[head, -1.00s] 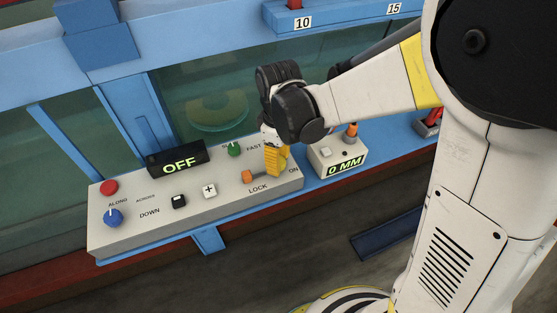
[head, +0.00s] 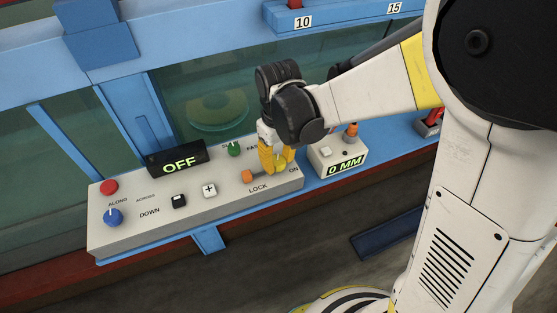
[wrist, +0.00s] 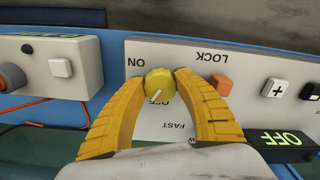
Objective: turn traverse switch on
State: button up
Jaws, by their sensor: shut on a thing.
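A yellow round knob (head: 281,163) sits at the right end of the grey control panel, near the ON label. It also shows in the wrist view (wrist: 160,82), with a white pointer line aimed down and left in that picture; ON is printed up and left of it and a partly covered label lies just below. My gripper (head: 277,169) has its yellow fingers on either side of the knob and is shut on it, also in the wrist view (wrist: 162,80). The panel display (head: 179,162) reads OFF.
Close by are an orange LOCK control (head: 248,176), a green knob (head: 234,149), a plus button (head: 209,190), a black button (head: 179,201), a red button (head: 109,187) and a blue knob (head: 113,217). A small box (head: 346,164) reading 0 MM stands to the right.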

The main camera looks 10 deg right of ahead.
aim_at(277, 161)
jog(key=m, duration=1.2)
jog(key=shift+a, duration=0.1)
dwell(0.4)
jog(key=o, duration=1.2)
jog(key=shift+r, duration=0.1)
notch_tip(277, 161, up, 12)
jog(key=shift+f, duration=0.1)
